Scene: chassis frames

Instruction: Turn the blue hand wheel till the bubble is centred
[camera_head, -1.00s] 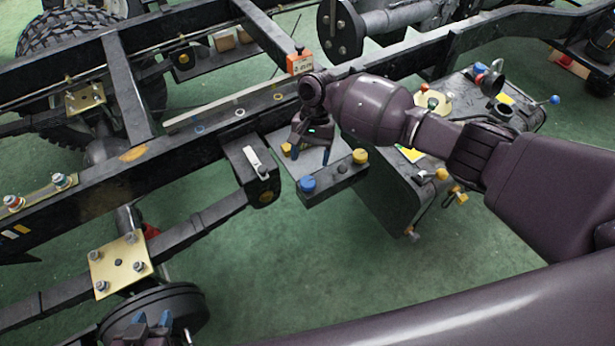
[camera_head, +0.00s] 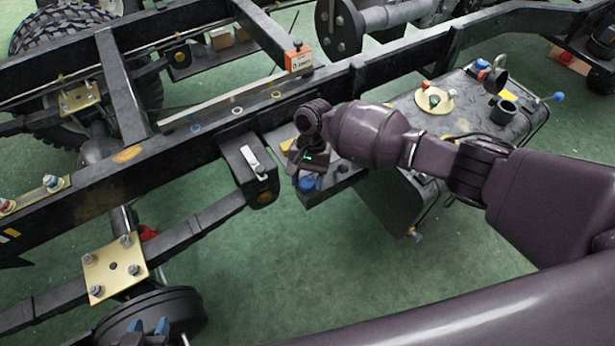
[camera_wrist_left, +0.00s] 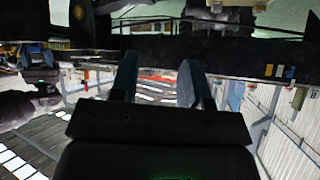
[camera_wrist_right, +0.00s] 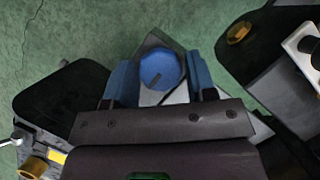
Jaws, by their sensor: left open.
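The blue hand wheel (camera_wrist_right: 160,68) is a round knob with a dark mark, seen between the fingers of my right gripper (camera_wrist_right: 160,82) in the right wrist view. In the head view my right gripper (camera_head: 307,182) is over the wheel and mostly hides it. Its blue fingers are open, one on each side of the wheel; I cannot tell whether they touch it. My left gripper (camera_head: 149,327) is open and empty at the lower left. It also shows in the left wrist view (camera_wrist_left: 158,82). I cannot make out a bubble.
A white slotted piece (camera_head: 252,158) sits on a black bracket beside the wheel. A dark cart (camera_head: 470,115) with fittings stands at right. Green floor (camera_head: 300,270) is clear in front.

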